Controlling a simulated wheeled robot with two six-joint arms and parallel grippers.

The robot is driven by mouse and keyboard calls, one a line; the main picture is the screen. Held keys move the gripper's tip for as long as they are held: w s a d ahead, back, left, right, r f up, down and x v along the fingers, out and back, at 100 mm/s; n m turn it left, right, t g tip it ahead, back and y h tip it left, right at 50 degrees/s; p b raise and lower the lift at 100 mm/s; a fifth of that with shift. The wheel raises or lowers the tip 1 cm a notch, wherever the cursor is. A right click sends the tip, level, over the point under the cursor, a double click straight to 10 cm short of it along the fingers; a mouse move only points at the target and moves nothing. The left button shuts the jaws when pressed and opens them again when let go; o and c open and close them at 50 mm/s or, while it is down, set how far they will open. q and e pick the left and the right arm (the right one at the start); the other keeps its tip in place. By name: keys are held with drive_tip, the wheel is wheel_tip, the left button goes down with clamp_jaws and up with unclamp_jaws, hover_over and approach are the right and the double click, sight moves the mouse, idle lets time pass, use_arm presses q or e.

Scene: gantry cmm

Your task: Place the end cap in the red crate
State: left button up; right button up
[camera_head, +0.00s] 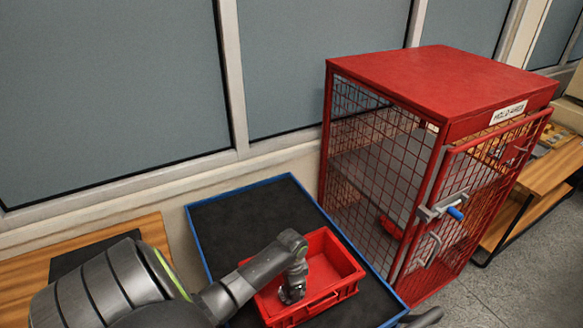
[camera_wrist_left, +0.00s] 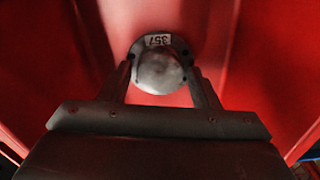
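The end cap (camera_wrist_left: 159,70) is a round grey metal piece with a domed middle and a flange bearing a label that reads 357. It sits between the fingertips of my left gripper (camera_wrist_left: 160,76), which appear closed against its flange at both sides. In the head view my left gripper (camera_head: 291,292) reaches down inside the red crate (camera_head: 345,290), near its left part. The end cap is hidden there. The red crate's inside fills the wrist view behind the cap. I cannot tell whether the cap touches the crate floor. My right gripper is not seen.
The crate stands on a dark mat with a blue rim (camera_head: 240,218). A red mesh cage (camera_head: 440,90) with a latched door and blue handle stands to the right. A wooden bench (camera_head: 548,170) is beyond it. The mat behind the crate is clear.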

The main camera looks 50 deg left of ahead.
use_arm(q)
drive_tip(key=shift+o, duration=0.8)
drive_tip(key=shift+r, duration=0.2)
wheel_tip(320, 180, up, 12)
drive_tip(key=b, duration=0.1)
drive_tip(key=shift+b, duration=0.4)
drive_tip(key=shift+f, duration=0.1)
